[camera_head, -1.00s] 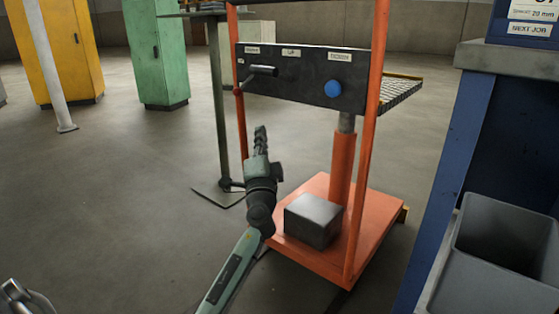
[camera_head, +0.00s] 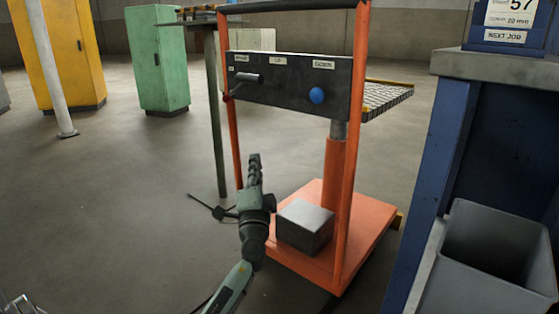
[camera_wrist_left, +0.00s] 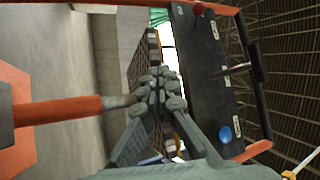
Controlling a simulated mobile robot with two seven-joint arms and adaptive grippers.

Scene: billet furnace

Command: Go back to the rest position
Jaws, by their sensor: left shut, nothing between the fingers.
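My left gripper (camera_head: 254,172) is shut and empty. It points upward in the head view, in front of the orange trolley (camera_head: 365,232) and to the left of the grey block on its base. In the left wrist view the closed fingers (camera_wrist_left: 158,92) show in the middle, with the trolley's dark control panel (camera_wrist_left: 205,75) to their right. The fingers appear clear of the panel. My right gripper is not recognisable in these frames.
The panel carries a lever (camera_head: 247,83) and a blue knob (camera_head: 317,95). A grey block (camera_head: 305,227) sits on the trolley base. A blue bench (camera_head: 425,180) and grey bin (camera_head: 490,262) stand at the right. Open floor (camera_head: 110,200) lies to the left.

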